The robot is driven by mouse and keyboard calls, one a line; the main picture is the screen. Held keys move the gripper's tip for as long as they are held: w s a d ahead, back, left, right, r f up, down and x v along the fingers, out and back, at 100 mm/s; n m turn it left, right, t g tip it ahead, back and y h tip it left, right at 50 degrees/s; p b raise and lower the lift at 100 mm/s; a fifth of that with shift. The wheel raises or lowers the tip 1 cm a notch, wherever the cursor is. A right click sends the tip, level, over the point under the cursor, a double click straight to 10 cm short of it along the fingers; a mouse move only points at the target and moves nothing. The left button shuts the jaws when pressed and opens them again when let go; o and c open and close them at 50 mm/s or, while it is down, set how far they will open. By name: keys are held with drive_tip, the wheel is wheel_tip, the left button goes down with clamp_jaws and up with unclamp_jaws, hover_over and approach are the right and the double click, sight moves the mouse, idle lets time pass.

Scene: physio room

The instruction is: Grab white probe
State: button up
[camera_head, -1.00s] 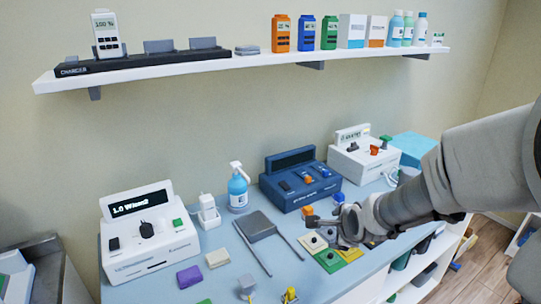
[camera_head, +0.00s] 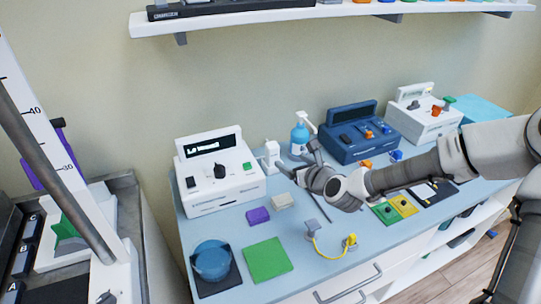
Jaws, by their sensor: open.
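A white upright piece (camera_head: 272,157), which looks like the white probe in a stand, is on the blue counter just right of the white console with the black knob. My gripper (camera_head: 297,161) is open and just right of it, its dark fingers spread. One finger points left near the white piece; whether it touches cannot be told. The gripper hides part of the counter behind it. Nothing shows between the fingers.
The white console (camera_head: 220,172) is left of the white piece, a blue pump bottle (camera_head: 300,139) behind, a navy console (camera_head: 359,134) to the right.

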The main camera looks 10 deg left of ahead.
sight(274, 151)
drive_tip(key=x, duration=1.5)
drive_tip(key=shift+w+a+f, duration=0.1)
drive_tip(key=shift+a+f, duration=0.05)
drive_tip(key=shift+f, duration=0.1)
drive_tip(key=shift+c, duration=0.3)
drive_tip(key=shift+r, duration=0.1)
clamp_jaws()
